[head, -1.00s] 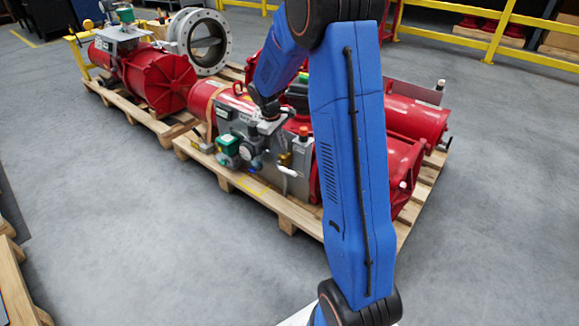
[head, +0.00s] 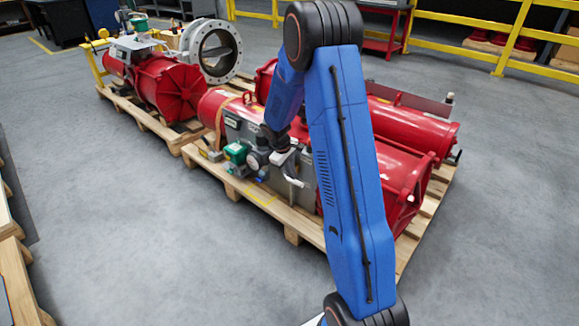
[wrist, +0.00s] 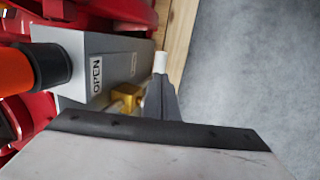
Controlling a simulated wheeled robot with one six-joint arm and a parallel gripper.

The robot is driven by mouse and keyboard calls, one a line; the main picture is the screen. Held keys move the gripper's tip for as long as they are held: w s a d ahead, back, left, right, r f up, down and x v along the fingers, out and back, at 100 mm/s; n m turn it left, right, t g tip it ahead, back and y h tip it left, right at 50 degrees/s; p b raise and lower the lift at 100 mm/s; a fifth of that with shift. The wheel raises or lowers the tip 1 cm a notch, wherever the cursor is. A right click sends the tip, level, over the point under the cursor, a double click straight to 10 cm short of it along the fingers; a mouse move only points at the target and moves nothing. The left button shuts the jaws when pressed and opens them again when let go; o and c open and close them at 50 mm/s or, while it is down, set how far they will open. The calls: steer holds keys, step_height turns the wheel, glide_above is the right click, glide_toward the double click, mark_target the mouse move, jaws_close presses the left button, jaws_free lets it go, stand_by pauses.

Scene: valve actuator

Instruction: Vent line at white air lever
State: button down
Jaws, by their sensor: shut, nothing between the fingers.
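The white air lever (head: 292,181) sticks out from the front of the grey control panel on the red actuator. In the wrist view its white end (wrist: 160,62) shows just past my fingertips. A brass valve fitting (wrist: 127,97) sits beside it, partly hidden by my gripper. My gripper (wrist: 160,88) is shut with nothing held, its grey fingers pointing at the white lever end. Whether they touch the lever I cannot tell. In the head view my gripper (head: 287,159) is just above the lever, against the panel.
A green-topped device (head: 236,153) is left of the lever. The pallet (head: 262,197) edges bare floor in front.

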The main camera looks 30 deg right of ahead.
steer(key=shift+x, duration=1.2)
